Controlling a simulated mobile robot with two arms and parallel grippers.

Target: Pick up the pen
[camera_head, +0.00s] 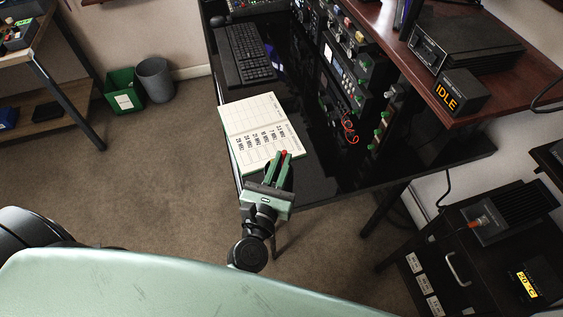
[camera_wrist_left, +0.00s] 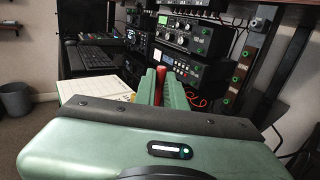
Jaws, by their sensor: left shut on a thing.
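My left gripper (camera_head: 277,166) is over the near edge of an open notebook (camera_head: 252,113) on the black desk. Its green fingers are shut on a red pen (camera_head: 285,153), whose red end shows between the fingertips. In the left wrist view the pen (camera_wrist_left: 168,60) stands up between the two fingers. Most of the pen is hidden by the fingers. I cannot tell whether it touches the notebook. The notebook also shows in the left wrist view (camera_wrist_left: 88,88), left of the fingers. My right gripper is not in view.
A black keyboard (camera_head: 246,54) lies behind the notebook. Equipment racks with green knobs (camera_head: 358,75) stand at the right of the desk, with a red cable (camera_head: 349,127) in front. Glossy black desk surface (camera_head: 318,170) is clear right of the gripper.

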